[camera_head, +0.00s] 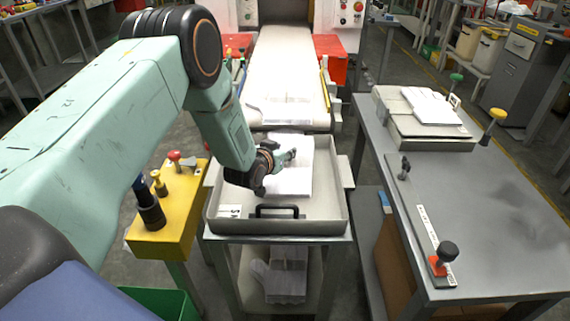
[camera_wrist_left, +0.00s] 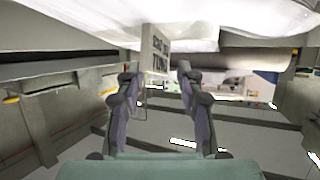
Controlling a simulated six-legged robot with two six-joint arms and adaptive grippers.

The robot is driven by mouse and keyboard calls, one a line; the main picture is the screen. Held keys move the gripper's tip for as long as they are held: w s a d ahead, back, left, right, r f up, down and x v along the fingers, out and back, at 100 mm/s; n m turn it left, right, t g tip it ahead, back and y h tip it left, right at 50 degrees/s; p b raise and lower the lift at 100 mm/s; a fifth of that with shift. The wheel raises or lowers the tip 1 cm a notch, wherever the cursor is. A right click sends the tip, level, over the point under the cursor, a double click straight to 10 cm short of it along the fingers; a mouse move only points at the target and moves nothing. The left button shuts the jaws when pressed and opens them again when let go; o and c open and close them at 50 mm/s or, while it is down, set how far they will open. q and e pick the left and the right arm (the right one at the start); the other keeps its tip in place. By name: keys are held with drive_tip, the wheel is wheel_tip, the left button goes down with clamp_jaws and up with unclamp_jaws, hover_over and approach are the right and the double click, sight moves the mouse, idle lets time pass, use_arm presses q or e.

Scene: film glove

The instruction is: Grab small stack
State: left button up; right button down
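A small white stack (camera_head: 292,182) lies in the grey metal tray (camera_head: 325,222), towards its far side. My left gripper (camera_head: 287,157) reaches in from the left over the tray, right at the stack's left part and covering some of it. In the left wrist view my left gripper (camera_wrist_left: 158,72) has its two fingers apart. My right gripper does not show.
The tray has a black handle (camera_head: 277,211) at its front. A conveyor (camera_head: 288,75) ends behind it. A yellow control box (camera_head: 170,235) stands left of it. On the right, a grey table (camera_head: 480,215) holds another white stack (camera_head: 431,105).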

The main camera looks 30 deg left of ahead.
use_arm(q)
drive_tip(key=shift+w+f, duration=0.1)
drive_tip(key=shift+w, duration=0.05)
drive_tip(key=c, duration=0.3)
clamp_jaws()
idle(0.3)
